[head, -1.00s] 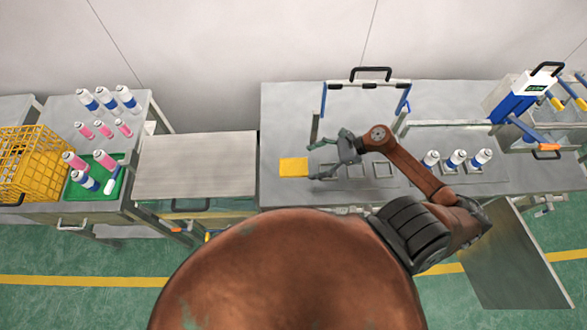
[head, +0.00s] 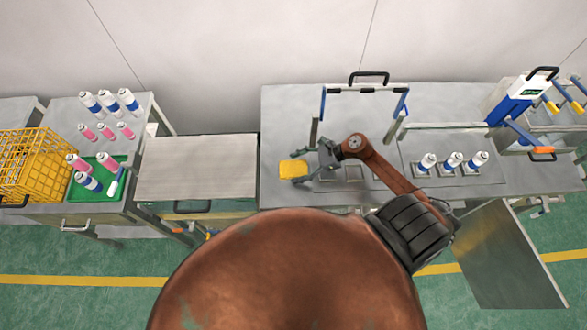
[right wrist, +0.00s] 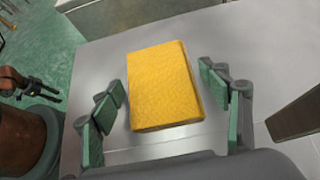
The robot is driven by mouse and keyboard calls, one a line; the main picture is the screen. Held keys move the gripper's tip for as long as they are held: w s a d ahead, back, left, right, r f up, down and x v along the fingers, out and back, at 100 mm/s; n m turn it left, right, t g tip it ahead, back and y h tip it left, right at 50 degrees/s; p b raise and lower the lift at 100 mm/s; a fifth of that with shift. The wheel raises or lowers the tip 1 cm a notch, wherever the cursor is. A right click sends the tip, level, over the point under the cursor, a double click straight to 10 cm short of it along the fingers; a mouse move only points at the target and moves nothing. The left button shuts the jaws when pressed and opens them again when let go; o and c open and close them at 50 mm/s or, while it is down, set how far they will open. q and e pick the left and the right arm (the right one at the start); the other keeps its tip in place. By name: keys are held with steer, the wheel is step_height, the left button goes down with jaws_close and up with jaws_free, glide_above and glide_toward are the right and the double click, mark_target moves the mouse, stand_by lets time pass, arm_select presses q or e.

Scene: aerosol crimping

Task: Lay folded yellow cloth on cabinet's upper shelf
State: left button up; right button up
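The folded yellow cloth (head: 291,170) lies flat on the grey table, near its left end. In the right wrist view the cloth (right wrist: 165,85) is a thick square pad between the fingers. My right gripper (head: 301,166) is open, with one finger on each side of the cloth and visible gaps. In the right wrist view my left gripper (right wrist: 38,88) shows small at the left edge, over the floor; its opening is unclear. It is not in the head view. A low grey cabinet (head: 197,165) with a dark front handle stands left of the table; its shelves are hidden.
A frame with a black handle (head: 369,77) stands behind my right arm. Several white-and-blue cans (head: 453,162) stand on the table to the right. A yellow basket (head: 35,165) and a green tray (head: 84,195) are at far left. The cabinet top is clear.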

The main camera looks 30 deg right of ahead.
steer(key=c, duration=0.9)
steer(key=shift+r, duration=0.1)
